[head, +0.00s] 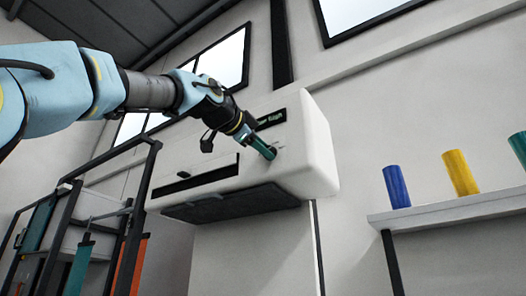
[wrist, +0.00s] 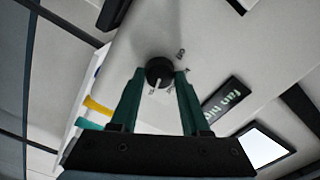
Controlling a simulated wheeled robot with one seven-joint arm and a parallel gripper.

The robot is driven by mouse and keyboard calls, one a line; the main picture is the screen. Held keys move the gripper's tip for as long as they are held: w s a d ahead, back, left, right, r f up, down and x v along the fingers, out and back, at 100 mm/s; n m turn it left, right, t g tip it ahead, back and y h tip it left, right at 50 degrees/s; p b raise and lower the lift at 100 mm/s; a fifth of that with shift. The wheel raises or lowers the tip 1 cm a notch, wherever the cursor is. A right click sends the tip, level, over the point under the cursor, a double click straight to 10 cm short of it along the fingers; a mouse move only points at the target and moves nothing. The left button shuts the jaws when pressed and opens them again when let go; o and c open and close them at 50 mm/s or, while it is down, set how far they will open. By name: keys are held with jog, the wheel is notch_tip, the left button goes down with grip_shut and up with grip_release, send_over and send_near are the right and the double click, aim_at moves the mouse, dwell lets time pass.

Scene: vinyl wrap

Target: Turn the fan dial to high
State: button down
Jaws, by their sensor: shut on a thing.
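The fan unit (head: 310,140) is a white wall-mounted box with dark slots and a dark label strip. The fan dial (wrist: 158,72) is a round black knob with a pale pointer line, set on the white face in the wrist view. Small lettering sits around it; part is hidden by the fingers. The pointer runs downward in that picture, slightly left. My gripper (wrist: 158,84) has green fingers on both sides of the dial and is shut on it. In the head view my gripper (head: 271,153) touches the unit's front at the right and mostly hides the dial.
A shelf (head: 450,206) at the right holds a blue roll (head: 396,187), a yellow roll (head: 460,173) and a green roll. A black rack (head: 135,215) with hanging rolls stands at the lower left. The wall between unit and shelf is clear.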

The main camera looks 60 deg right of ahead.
jog(key=shift+c, duration=1.9)
grip_release()
jog(key=a+b, duration=0.6)
jog(key=a, duration=0.4)
jog(key=shift+a, duration=0.4)
